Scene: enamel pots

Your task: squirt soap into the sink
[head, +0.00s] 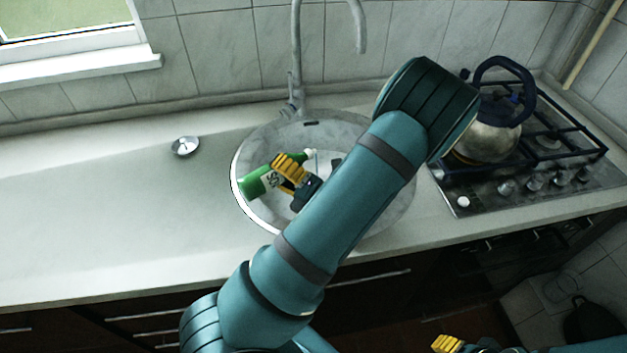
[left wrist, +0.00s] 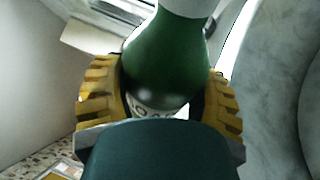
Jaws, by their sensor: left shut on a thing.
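The green soap bottle (head: 256,184) has a white label and a white cap. It lies tilted nearly on its side over the round sink (head: 252,150), its cap pointing right over the basin. A thin pale line shows below the cap; I cannot tell whether it is soap. My left gripper (head: 291,172) is shut on the bottle. In the left wrist view its yellow fingers (left wrist: 161,102) press both sides of the green bottle (left wrist: 166,58). My left arm hides much of the basin's right side. My right gripper (head: 447,345) shows only partly at the bottom edge.
A grey faucet (head: 296,60) rises behind the sink. A small metal drain piece (head: 185,146) lies on the counter (head: 110,210), which is otherwise clear on the left. A kettle (head: 487,138) stands on the gas hob (head: 520,195) at right. A window is at upper left.

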